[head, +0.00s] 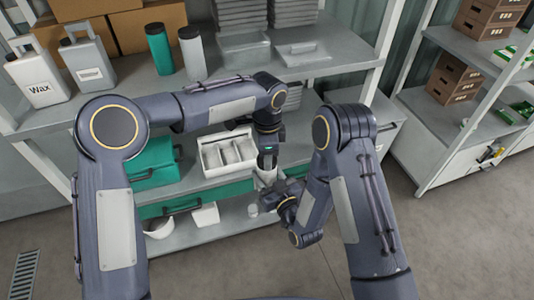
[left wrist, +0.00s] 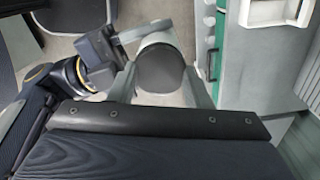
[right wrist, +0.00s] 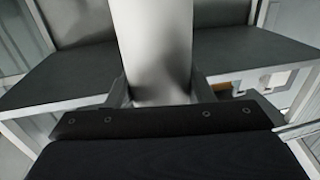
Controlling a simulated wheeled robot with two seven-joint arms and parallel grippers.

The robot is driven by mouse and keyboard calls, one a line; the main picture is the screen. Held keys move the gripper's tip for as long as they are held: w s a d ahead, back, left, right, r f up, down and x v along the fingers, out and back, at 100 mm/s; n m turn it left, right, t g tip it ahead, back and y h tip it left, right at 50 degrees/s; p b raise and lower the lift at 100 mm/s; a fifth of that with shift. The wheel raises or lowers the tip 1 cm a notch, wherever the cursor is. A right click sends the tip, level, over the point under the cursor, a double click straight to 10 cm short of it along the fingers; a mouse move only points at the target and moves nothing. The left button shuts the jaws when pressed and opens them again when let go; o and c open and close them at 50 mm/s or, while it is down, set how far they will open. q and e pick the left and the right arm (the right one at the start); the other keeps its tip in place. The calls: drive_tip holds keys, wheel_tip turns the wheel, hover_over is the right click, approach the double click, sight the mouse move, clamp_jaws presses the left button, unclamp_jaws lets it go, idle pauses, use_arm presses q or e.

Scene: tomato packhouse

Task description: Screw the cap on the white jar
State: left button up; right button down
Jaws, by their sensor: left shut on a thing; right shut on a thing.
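The white jar (right wrist: 158,45) stands between the two fingers of my right gripper (right wrist: 158,92), which is shut on it. In the head view the jar (head: 265,180) shows small and partly covered by the grippers. A round black cap (left wrist: 162,70) is between the fingers of my left gripper (left wrist: 168,82), which is shut on it. In the head view my left gripper (head: 267,172) points down over the jar, and my right gripper (head: 277,188) comes from the right. The cap hides the jar's top, so I cannot tell whether the thread is engaged.
A white divided tray (head: 207,160) and a green case (head: 152,170) stand on the shelf just left of the grippers. A white bowl (head: 158,229) is lower down. Wax jug (head: 37,80) and bottles stand on the upper shelf. The floor at right is clear.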

use_arm(q)
drive_tip(key=m, duration=0.9)
drive_tip(key=o, duration=1.1)
drive_tip(key=shift+o, duration=0.2)
wheel_tip(320, 180, up, 12)
